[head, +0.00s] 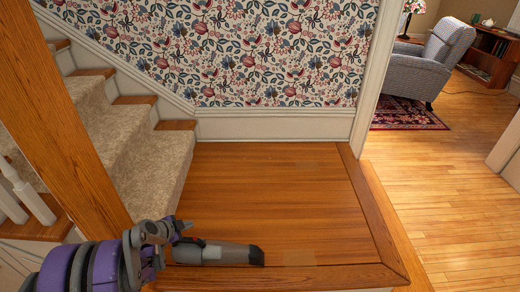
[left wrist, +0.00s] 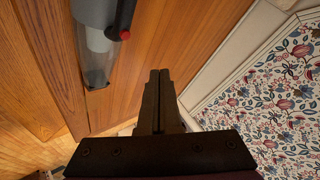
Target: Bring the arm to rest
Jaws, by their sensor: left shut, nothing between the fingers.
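My left arm comes in from the lower left of the head view, purple and grey. Its gripper (head: 186,227) is small there, above the wooden landing near its front left. In the left wrist view the two dark fingers of the gripper (left wrist: 158,90) lie together, shut with nothing between them. A grey hand vacuum (head: 222,254) with a dark tip lies on the landing beside the gripper. In the left wrist view the vacuum (left wrist: 97,40) shows a clear part and a red button, apart from the fingers. My right gripper is in neither view.
Carpeted stairs (head: 125,135) rise at the left behind a wooden post (head: 62,110). Floral wallpaper (head: 240,55) covers the back wall. The landing (head: 290,200) is clear in the middle. A grey armchair (head: 425,65) stands on a rug (head: 405,118) beyond the right doorway.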

